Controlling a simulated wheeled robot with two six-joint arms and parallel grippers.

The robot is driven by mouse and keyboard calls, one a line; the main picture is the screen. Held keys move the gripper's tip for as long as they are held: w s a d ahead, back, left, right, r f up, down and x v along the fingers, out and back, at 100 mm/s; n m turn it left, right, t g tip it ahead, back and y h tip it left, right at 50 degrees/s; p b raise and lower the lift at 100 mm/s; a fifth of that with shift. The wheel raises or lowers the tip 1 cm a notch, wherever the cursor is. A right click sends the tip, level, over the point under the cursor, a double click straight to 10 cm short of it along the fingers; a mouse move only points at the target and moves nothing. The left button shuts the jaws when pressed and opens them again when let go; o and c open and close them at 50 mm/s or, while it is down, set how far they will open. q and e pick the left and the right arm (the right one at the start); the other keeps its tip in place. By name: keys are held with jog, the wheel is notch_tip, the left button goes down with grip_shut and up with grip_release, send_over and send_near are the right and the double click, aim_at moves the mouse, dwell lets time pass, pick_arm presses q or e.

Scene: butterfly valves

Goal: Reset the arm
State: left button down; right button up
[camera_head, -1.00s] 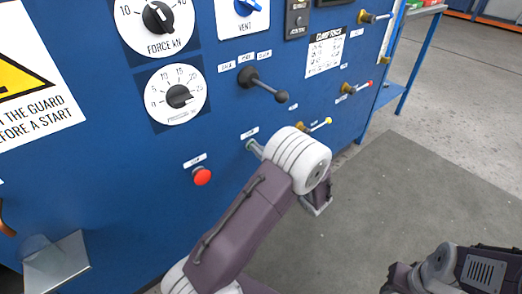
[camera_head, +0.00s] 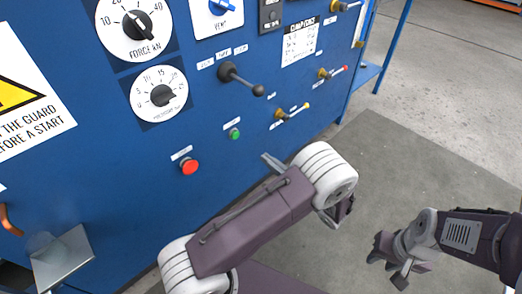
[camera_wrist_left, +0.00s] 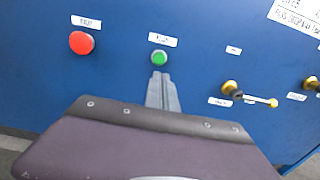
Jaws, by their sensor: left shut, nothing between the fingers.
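My left arm reaches in from the bottom of the head view. Its gripper (camera_head: 268,160) is shut and empty, in front of the blue panel (camera_head: 120,195). It points at the panel below and right of the green button (camera_head: 235,133). In the left wrist view the shut fingertips (camera_wrist_left: 160,76) lie just below the green button (camera_wrist_left: 159,58) in the picture; the exact gap to the panel is unclear. My right gripper (camera_head: 388,264) hangs over the floor at the lower right, away from the panel; its finger opening is not clear.
A red button (camera_head: 189,166) is left of the green one. A metal plate (camera_head: 64,262) juts out at lower left. Grey floor on the right is clear.

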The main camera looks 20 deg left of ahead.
dwell(0.5)
pick_arm(q)
jog(key=s+a+r+n+g+h+p, duration=0.1)
jog(key=s+a+r+n+g+p, duration=0.1)
jog(key=s+a+r+n+g, duration=0.3)
jog(key=s+a+r+n+g+h+p, duration=0.1)
jog(key=s+a+r+n+g, duration=0.2)
jog(key=a+r, duration=0.35)
jog(key=s+d+f+n+g+h+p, duration=0.25)
jog(key=s+f+n+h, duration=0.55)
jog(key=s, duration=0.4)
jog(key=w+d+n+t+h+p, duration=0.1)
jog(key=w+d+n+t+h, duration=0.15)
jog(key=d+n, duration=0.2)
jog(key=w+d+n+t+h+p, duration=0.1)
jog(key=w+d+n+t+h, duration=0.1)
jog(key=d+n+h, duration=0.3)
notch_tip(320, 180, up, 35)
jog(key=d+m+p, duration=0.1)
jog(key=m+p, duration=0.1)
jog(key=p, duration=3.3)
jog(key=shift+w+d+m+y, duration=0.15)
jog(key=shift+m+y, duration=0.2)
